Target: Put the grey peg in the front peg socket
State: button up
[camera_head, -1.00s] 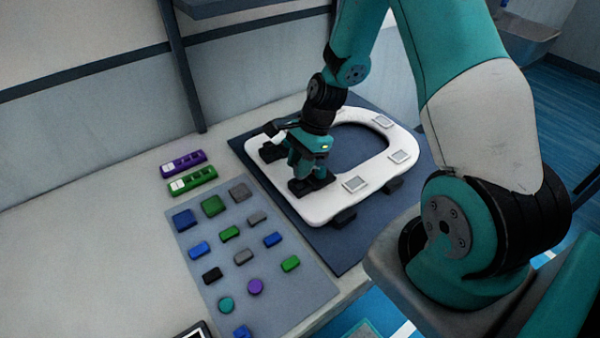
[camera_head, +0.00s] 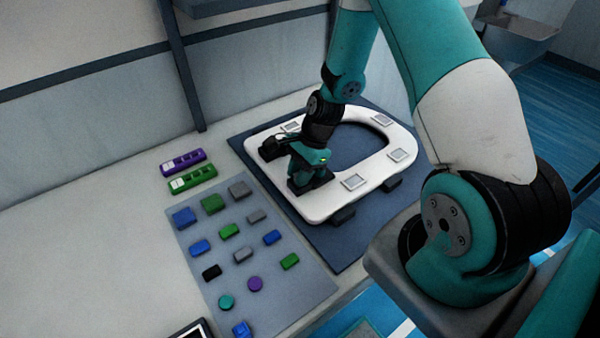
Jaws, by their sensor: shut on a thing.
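The white toilet seat (camera_head: 331,207) lies on a dark blue mat (camera_head: 349,250). My gripper (camera_head: 303,178) points down at the left end of the seat, at or just above its surface. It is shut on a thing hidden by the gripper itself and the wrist. I cannot make out the grey peg or its contact with anything. Dark parts beside the fingers at the seat's left end leave the front peg socket unclear.
A purple rail (camera_head: 183,162) and a green rail (camera_head: 192,180) lie left of the seat. A grey sheet (camera_head: 279,297) holds several coloured blocks and discs. A dark post (camera_head: 186,85) stands behind. The worktop (camera_head: 100,240) at left is clear.

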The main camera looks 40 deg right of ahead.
jog(key=o, duration=0.8)
jog(key=shift+s+f, duration=0.15)
jog(key=shift+f, duration=0.5)
jog(key=shift+c, duration=0.2)
jog(key=shift+o, duration=0.7)
jog(key=shift+s, duration=0.15)
jog(key=shift+f, duration=0.1)
jog(key=shift+r, duration=0.5)
jog(key=v, duration=1.2)
jog(key=s+a+r+n, duration=0.4)
jog(key=a+r+n, duration=0.6)
jog(key=a+n, duration=0.15)
jog(key=s+a+r+n, duration=0.3)
jog(key=s+a+n, duration=0.1)
jog(key=s+n, duration=0.3)
jog(key=s+a+r+n, duration=0.4)
jog(key=s+a+n, duration=0.1)
jog(key=s+n, duration=0.1)
jog(key=shift+s+a+n+b, duration=0.35)
jog(key=shift+s+b, duration=0.1)
jog(key=shift+s, duration=0.2)
